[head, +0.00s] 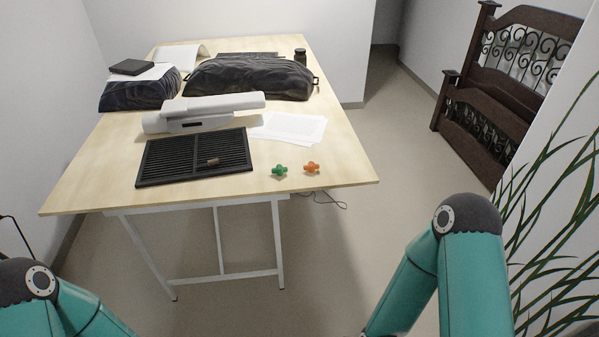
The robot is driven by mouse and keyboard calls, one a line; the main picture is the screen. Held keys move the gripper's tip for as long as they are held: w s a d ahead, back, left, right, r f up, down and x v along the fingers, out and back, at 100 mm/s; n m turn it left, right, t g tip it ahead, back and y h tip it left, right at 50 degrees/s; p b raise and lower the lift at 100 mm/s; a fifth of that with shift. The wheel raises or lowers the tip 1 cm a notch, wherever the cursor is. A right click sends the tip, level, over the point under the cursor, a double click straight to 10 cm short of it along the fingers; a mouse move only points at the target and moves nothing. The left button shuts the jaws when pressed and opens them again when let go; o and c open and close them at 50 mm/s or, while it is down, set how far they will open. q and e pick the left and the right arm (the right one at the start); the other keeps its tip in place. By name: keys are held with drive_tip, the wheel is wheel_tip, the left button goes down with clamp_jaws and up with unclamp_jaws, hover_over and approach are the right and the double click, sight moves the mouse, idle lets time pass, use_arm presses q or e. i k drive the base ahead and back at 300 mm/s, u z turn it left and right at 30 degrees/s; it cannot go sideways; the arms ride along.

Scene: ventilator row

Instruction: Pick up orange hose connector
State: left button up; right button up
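The orange hose connector (312,167) is a small cross-shaped piece. It lies on the light wooden table (340,172) near the front right edge, just right of a similar green connector (279,171) and apart from it. My two teal arms show at the bottom left and bottom right of the head view, both short of the table. Neither gripper is in the picture. Nothing covers the orange connector.
A black slatted grille (160,162) with a small brown piece (208,162) on it lies left of the connectors. White papers (290,127), a white device (205,108) and a black bag (250,78) lie behind. A dark bottle (300,57) stands at the back. The table's right front corner is clear.

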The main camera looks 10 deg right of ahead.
sight(312, 167)
drive_tip(key=u, duration=0.4)
drive_tip(key=i, duration=1.35)
drive_tip(key=z, duration=0.35)
